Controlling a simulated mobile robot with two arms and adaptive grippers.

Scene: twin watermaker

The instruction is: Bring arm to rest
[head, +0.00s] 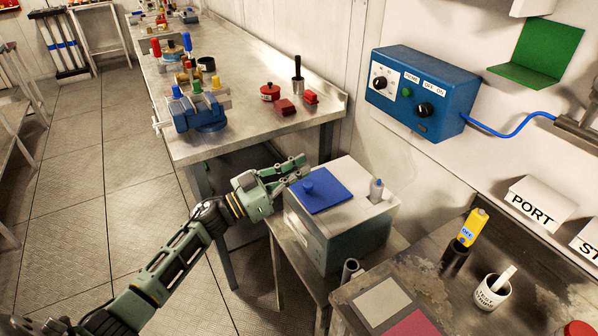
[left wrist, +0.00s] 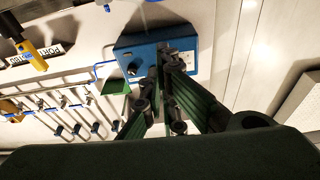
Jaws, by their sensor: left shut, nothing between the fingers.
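My left arm comes in from the lower left in the head view. Its green left gripper (head: 301,166) is beside the upper left edge of the grey box with a blue lid, in front of the workbench. The fingers are together with nothing between them. In the left wrist view the closed fingers (left wrist: 164,55) show in front of the blue control box (left wrist: 136,62) on the wall. Whether the gripper touches the grey box (head: 345,235) I cannot tell. My right gripper is not in view.
A metal workbench (head: 240,140) carries a blue vise (head: 200,112) and red items. The blue control box (head: 418,92) hangs on the wall. A dark table at lower right holds a test strips cup (head: 491,294) and a yellow meter (head: 473,227). Open floor (head: 60,200) lies left.

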